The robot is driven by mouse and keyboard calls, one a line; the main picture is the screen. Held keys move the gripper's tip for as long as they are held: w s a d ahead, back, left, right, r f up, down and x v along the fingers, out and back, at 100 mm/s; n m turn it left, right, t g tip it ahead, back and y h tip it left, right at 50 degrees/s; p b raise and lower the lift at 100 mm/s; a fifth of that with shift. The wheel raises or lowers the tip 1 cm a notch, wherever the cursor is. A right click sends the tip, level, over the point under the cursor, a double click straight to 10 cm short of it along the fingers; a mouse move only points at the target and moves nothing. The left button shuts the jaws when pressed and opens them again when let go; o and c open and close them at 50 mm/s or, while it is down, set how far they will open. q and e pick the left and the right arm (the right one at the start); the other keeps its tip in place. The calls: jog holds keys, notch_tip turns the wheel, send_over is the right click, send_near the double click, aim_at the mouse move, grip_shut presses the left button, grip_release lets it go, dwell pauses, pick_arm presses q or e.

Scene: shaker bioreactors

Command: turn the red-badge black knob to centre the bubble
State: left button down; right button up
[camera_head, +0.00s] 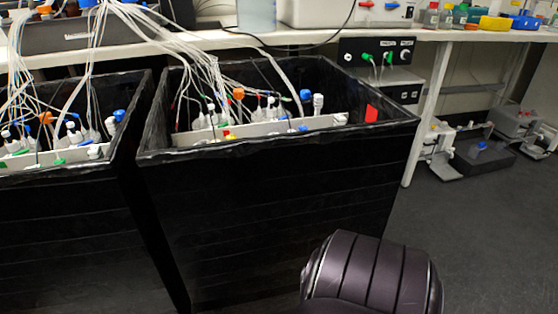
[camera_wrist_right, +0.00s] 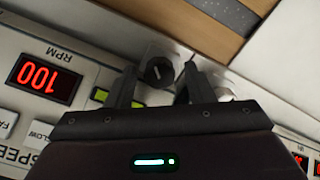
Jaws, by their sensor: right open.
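In the right wrist view a round black knob (camera_wrist_right: 159,71) with a pale pointer line sits on a white surface. My right gripper (camera_wrist_right: 158,86) is open, with its two dark fingers on either side of the knob in the picture. I cannot tell whether either finger touches it. No red badge is visible on or beside this knob, and no bubble level can be made out. In the head view only a dark rounded link of my own arm shows at the bottom, without its gripper. My left gripper is in neither view.
A control panel with a red RPM display (camera_wrist_right: 42,78) reading 100, shown upside down, lies left of the gripper. In the head view, black open-topped boxes (camera_head: 270,200) hold tubed vessels, one with a red patch (camera_head: 371,113).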

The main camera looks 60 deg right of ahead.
jog(key=m+b, duration=0.8)
jog(key=b, duration=0.1)
jog(key=shift+f+m+b, duration=0.3)
jog(key=shift+m, duration=0.1)
notch_tip(320, 180, up, 9)
jog(key=p, duration=0.6)
jog(key=shift+r, duration=0.1)
jog(key=s+d+r+n+p, duration=0.1)
jog(key=s+r+n+p, duration=0.4)
jog(key=p, duration=0.7)
jog(key=s+d+r+n+p, duration=0.1)
jog(key=s+r+n+p, duration=0.3)
jog(key=s+p, duration=0.4)
jog(key=s+r+n+t+p, duration=0.1)
jog(key=s+r+n+p, duration=0.4)
jog(key=p, duration=1.1)
jog(key=shift+s+d+r+n+p, duration=0.3)
jog(key=shift+s+d+r+p, duration=0.15)
jog(key=shift+s, duration=0.7)
